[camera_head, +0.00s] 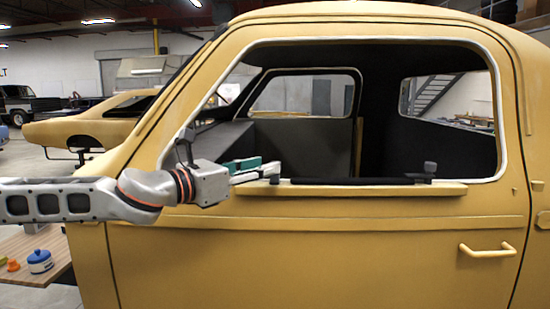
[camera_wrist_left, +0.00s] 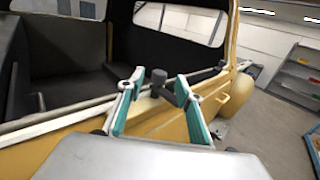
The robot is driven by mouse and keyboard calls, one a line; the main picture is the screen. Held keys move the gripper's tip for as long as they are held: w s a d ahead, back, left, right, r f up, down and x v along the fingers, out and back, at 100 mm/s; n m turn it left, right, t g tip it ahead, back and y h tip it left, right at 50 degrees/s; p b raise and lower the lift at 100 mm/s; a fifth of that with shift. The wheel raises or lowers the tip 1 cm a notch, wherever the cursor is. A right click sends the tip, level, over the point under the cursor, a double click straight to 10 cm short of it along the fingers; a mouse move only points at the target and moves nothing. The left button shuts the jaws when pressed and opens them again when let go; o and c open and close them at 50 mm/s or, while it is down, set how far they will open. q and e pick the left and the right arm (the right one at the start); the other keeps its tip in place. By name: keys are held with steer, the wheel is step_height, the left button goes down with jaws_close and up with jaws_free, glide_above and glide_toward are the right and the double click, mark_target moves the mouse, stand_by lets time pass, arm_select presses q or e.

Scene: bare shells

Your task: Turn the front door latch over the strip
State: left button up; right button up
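The front door latch (camera_wrist_left: 158,77) is a small dark grey piece with an upright round knob, on the door's sill ledge. In the head view it (camera_head: 274,179) shows small at the left end of the black strip (camera_head: 345,181). The strip lies along the ledge (camera_head: 350,190) under the window opening. My left gripper (camera_head: 256,170) has teal-lined fingers and is open, one finger on each side of the latch in the left wrist view. I cannot tell whether either finger touches it, or whether the latch lies over the strip. My right gripper is not in view.
A second dark latch (camera_head: 430,168) stands at the strip's right end. The yellow door (camera_head: 330,245) has a handle (camera_head: 487,250) at lower right.

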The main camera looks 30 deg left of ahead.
arm_select(q)
steer(key=shift+p+x, duration=0.85)
steer(key=shift+p, duration=0.2)
steer(key=shift+w+d+r+p, duration=0.1)
steer(key=shift+w+r+p, duration=0.05)
steer(key=shift+w+p, duration=0.2)
steer(key=shift+w, duration=0.25)
steer(key=shift+w+p, duration=0.35)
steer(key=shift+p, duration=0.15)
steer(key=shift+w, duration=0.25)
steer(key=shift+w+d+p, duration=0.25)
steer(key=shift+w+p, duration=0.1)
steer(key=shift+p, duration=0.05)
steer(key=shift+f, duration=0.2)
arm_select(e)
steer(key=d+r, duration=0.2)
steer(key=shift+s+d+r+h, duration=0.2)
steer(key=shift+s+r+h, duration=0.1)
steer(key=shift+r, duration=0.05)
